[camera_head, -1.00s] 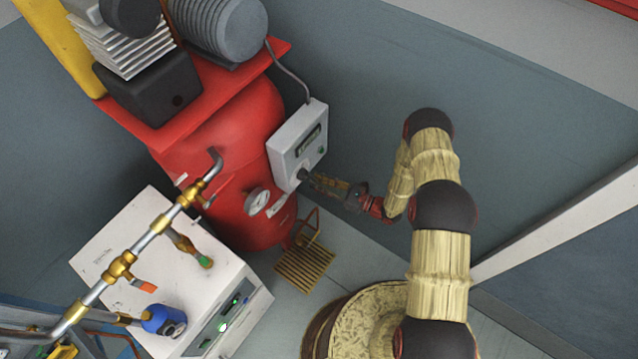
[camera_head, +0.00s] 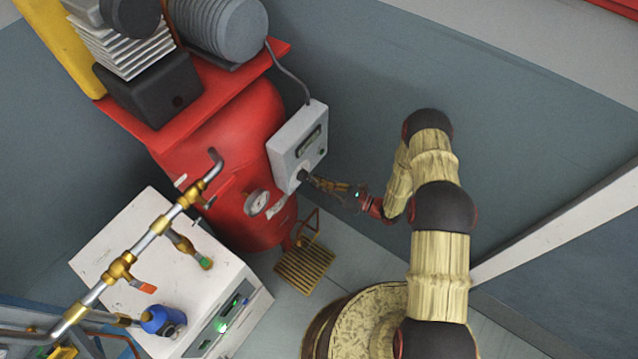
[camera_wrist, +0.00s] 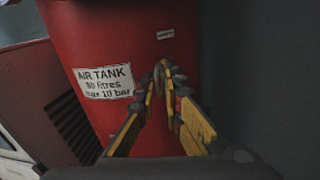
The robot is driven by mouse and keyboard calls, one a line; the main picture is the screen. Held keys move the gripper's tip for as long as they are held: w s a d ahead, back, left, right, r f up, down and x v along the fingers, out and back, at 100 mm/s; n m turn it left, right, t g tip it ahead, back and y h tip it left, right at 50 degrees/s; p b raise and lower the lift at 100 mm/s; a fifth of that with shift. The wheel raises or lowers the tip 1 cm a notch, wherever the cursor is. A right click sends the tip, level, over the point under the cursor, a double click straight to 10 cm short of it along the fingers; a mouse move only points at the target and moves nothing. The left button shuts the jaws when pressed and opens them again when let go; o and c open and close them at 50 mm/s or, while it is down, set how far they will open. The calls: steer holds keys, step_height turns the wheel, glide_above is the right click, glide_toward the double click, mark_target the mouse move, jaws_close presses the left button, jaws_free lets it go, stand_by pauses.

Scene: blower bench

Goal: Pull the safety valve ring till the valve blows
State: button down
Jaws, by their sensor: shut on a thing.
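The red air tank (camera_head: 240,115) stands at the left centre of the head view and fills the middle of the wrist view (camera_wrist: 110,35), with its "AIR TANK" label at the left. My gripper (camera_head: 306,177) reaches in from the right, its tips just below the grey control box. In the wrist view my gripper (camera_wrist: 164,75) has its yellow-sided fingers drawn together in front of the tank. They are shut on a small greyish piece, apparently the safety valve ring (camera_wrist: 169,84). The fingers hide most of it, and the valve body cannot be made out.
The grey control box (camera_head: 298,145) sits right above my gripper. A round gauge (camera_head: 257,201) is on the tank to the left. A white cabinet (camera_head: 115,240) with brass pipework (camera_head: 118,268) stands at lower left. Floor to the right is clear.

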steer(key=shift+s+d, duration=0.1)
stand_by(0.4)
steer(key=shift+s+d, duration=0.15)
steer(key=c, duration=2.1)
jaws_free()
steer(key=shift+o, duration=0.2)
steer(key=shift+d, duration=0.1)
steer(key=v, duration=1.2)
steer(key=shift+f, duration=0.1)
